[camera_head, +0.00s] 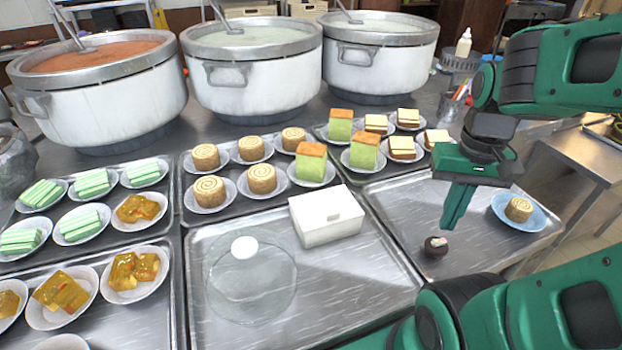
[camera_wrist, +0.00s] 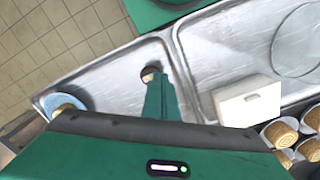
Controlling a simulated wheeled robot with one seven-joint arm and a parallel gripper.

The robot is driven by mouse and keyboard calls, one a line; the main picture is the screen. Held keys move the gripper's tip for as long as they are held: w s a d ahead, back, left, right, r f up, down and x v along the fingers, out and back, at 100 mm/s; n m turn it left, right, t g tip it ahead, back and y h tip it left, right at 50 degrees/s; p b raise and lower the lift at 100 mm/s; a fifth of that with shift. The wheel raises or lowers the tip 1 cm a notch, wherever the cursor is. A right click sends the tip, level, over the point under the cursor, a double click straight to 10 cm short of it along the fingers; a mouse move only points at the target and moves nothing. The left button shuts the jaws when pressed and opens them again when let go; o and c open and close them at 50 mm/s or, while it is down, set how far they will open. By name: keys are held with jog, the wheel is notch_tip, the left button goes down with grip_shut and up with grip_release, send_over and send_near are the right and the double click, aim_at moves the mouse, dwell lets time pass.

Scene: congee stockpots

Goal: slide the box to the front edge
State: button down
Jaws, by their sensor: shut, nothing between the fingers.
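The white box (camera_head: 326,216) sits on a metal tray (camera_head: 374,276) in the middle of the head view, towards the tray's back right corner. A small dark oval mark shows on its lid. The box also shows in the wrist view (camera_wrist: 247,100), right of my fingers. My gripper (camera_head: 453,224) is shut and empty. It points down over the neighbouring tray (camera_head: 399,205) on the right, apart from the box. In the wrist view the green fingers (camera_wrist: 160,84) lie together.
A small dark ball (camera_head: 436,246) lies just below my fingertips. A clear dome with a white knob (camera_head: 245,247) stands left of the box. Plates of cakes (camera_head: 262,180) stand behind it. A blue plate (camera_head: 537,219) holds a swirl roll at right. Large pots (camera_head: 252,72) stand at the back.

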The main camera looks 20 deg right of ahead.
jog(key=shift+w+d, duration=0.1)
jog(key=shift+w, duration=0.05)
jog(key=w+a+r+n, duration=0.1)
jog(key=w+a+n, duration=0.1)
jog(key=w, duration=0.6)
jog(key=w+a+r+n, duration=0.1)
jog(key=w+a+r, duration=0.15)
jog(key=w, duration=0.65)
jog(key=w+a+f+n, duration=0.3)
jog(key=w+a+f, duration=0.1)
jog(key=w+a, duration=0.85)
jog(key=f, duration=0.6)
jog(key=d+f, duration=0.1)
jog(key=f, duration=0.2)
jog(key=shift+w+f, duration=0.15)
jog(key=shift+w, duration=0.05)
jog(key=shift+s, duration=2)
jog(key=shift+a, duration=0.1)
